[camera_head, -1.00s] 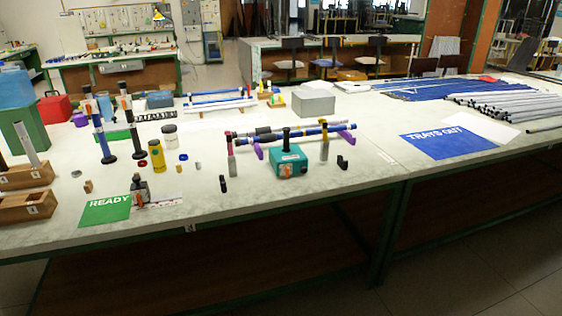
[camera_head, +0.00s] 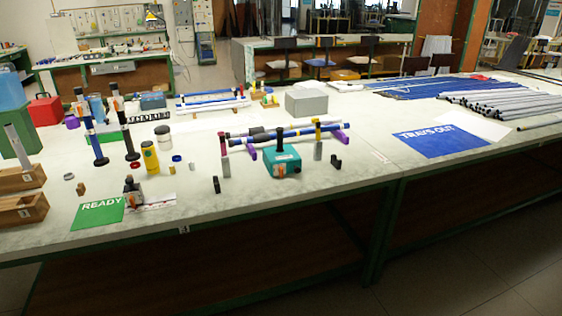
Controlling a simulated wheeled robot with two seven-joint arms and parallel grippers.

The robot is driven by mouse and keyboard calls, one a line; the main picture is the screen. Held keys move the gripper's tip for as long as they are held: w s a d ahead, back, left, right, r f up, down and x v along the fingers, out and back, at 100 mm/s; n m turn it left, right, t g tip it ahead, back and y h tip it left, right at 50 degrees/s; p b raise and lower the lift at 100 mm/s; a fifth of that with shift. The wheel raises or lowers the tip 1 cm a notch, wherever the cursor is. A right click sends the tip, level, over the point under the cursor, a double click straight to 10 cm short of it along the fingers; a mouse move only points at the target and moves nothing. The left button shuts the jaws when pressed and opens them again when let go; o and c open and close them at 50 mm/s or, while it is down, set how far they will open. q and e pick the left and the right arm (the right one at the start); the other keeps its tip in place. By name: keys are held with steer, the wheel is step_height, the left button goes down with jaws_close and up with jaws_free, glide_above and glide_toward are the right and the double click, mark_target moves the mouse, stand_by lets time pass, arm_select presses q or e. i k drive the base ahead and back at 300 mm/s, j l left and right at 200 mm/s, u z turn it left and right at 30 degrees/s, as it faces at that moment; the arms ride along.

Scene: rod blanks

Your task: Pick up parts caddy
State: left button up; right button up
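No label names the parts caddy, and I cannot tell for certain which thing it is. A teal box (camera_head: 283,164) with an upright black handle on top and an orange mark on its front stands near the middle of the table. Two open wooden boxes, a front one (camera_head: 22,209) and a back one (camera_head: 20,179), stand at the left edge, partly cut off by the picture. A grey tube stands up in the back one. Neither of my grippers is in view.
Blue rods on supports (camera_head: 290,131) lie just behind the teal box. A green READY card (camera_head: 98,213) and a blue TRAYS OUT sheet (camera_head: 440,141) lie flat. A grey box (camera_head: 312,102) and grey rods (camera_head: 500,103) are further back. The table's front right is clear.

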mark_target(282, 152)
steer(key=i+l+u, duration=0.15)
steer(key=l, duration=0.25)
steer(key=i+l+u, duration=0.15)
steer(key=i, duration=0.45)
steer(key=i+l+u, duration=0.2)
steer(key=i+l, duration=0.25)
steer(key=i+l+u, duration=0.15)
steer(key=i+l, duration=0.25)
steer(key=i, duration=0.25)
steer(key=k+j, duration=0.15)
steer(key=j, duration=0.15)
steer(key=k, duration=0.45)
